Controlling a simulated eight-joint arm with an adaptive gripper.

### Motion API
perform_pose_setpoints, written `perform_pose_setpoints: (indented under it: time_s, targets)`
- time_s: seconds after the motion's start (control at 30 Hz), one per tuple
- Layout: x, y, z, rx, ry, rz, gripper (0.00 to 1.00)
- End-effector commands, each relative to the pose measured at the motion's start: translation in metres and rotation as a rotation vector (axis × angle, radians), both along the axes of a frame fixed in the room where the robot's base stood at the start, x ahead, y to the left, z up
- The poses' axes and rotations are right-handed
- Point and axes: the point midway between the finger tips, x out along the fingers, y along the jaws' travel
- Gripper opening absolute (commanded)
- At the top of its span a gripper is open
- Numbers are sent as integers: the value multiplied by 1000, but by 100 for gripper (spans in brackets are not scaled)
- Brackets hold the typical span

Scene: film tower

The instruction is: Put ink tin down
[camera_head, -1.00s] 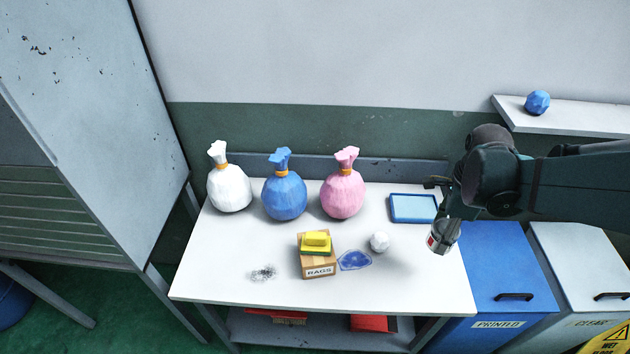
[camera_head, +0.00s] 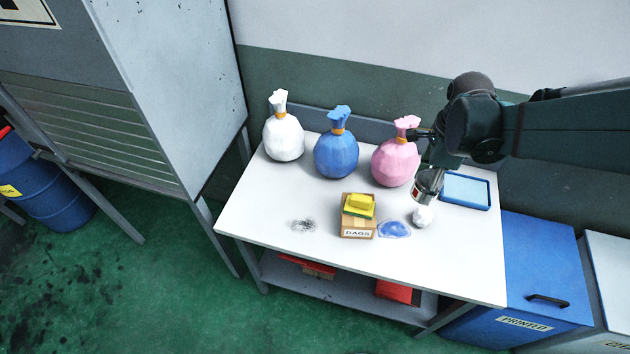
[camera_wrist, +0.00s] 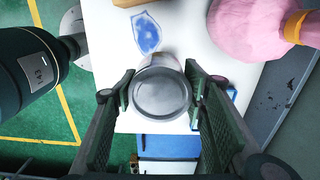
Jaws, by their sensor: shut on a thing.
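The ink tin (camera_head: 428,184) is a small grey metal can with a red and white label. My gripper (camera_head: 432,168) is shut on it and holds it tilted above the right part of the white table (camera_head: 300,255). In the wrist view the tin's round grey end (camera_wrist: 161,93) sits between both fingers. In the head view the tin is just above and behind a white crumpled ball (camera_head: 422,217), left of the blue tray (camera_head: 465,191). The gap between tin and table is hard to judge.
White (camera_head: 284,138), blue (camera_head: 336,156) and pink (camera_head: 396,162) tied bags stand along the back.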

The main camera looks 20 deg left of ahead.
Motion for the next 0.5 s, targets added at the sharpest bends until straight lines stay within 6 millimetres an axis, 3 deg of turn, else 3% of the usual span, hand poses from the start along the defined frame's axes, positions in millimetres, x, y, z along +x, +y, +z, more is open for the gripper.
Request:
perform_pose_setpoints:
  time_s: [0.5]
  targets:
    - [9,108,1,0,0,193,25]
